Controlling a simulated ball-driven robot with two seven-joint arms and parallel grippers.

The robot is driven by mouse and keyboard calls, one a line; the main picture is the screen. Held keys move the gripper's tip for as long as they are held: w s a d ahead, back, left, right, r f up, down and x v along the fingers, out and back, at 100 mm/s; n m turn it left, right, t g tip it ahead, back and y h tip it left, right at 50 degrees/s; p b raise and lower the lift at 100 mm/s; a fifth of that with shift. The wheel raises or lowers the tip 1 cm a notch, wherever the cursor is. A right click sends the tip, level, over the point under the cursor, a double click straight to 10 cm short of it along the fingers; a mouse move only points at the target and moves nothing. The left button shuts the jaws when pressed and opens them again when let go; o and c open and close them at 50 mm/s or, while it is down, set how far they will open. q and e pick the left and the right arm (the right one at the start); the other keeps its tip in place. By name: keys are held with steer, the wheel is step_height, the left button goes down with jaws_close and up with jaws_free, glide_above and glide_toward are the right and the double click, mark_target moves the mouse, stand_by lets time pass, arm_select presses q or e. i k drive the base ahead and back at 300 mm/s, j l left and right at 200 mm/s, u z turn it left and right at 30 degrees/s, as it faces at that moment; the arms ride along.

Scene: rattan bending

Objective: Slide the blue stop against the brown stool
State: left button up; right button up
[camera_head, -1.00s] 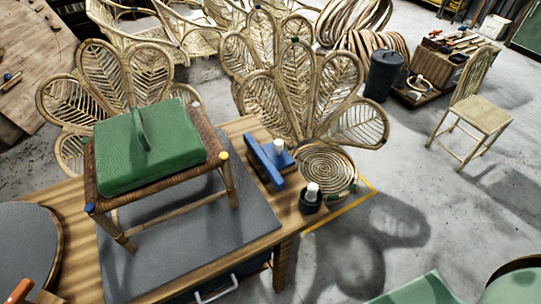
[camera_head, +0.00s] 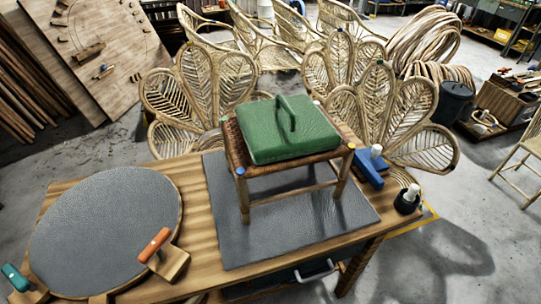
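The brown stool (camera_head: 236,160) stands upright on a grey mat (camera_head: 345,218) on the wooden table. A green padded block with a handle (camera_head: 285,140) rests on its woven seat. The blue stop (camera_head: 367,170) lies on the table just right of the stool, with a white knob (camera_head: 376,151) on it. A leg of the stool is near the stop; I cannot tell whether they touch. Neither of my grippers shows in the head view.
A round grey pad (camera_head: 105,225) with orange- and teal-handled clamps takes up the table's left end. A small black pot with a white top (camera_head: 407,199) stands near the right edge. A drawer handle (camera_head: 315,271) juts from the front. Rattan chairs (camera_head: 400,105) stand behind.

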mark_target(369, 160)
steer(key=k+j+z, duration=0.1)
steer(key=j, duration=0.2)
steer(key=k+j+z, duration=0.1)
steer(key=j+u, duration=0.1)
steer(key=u, duration=0.45)
steer(key=i+l+u, duration=0.1)
steer(key=l+u, duration=0.95)
steer(key=l, duration=0.2)
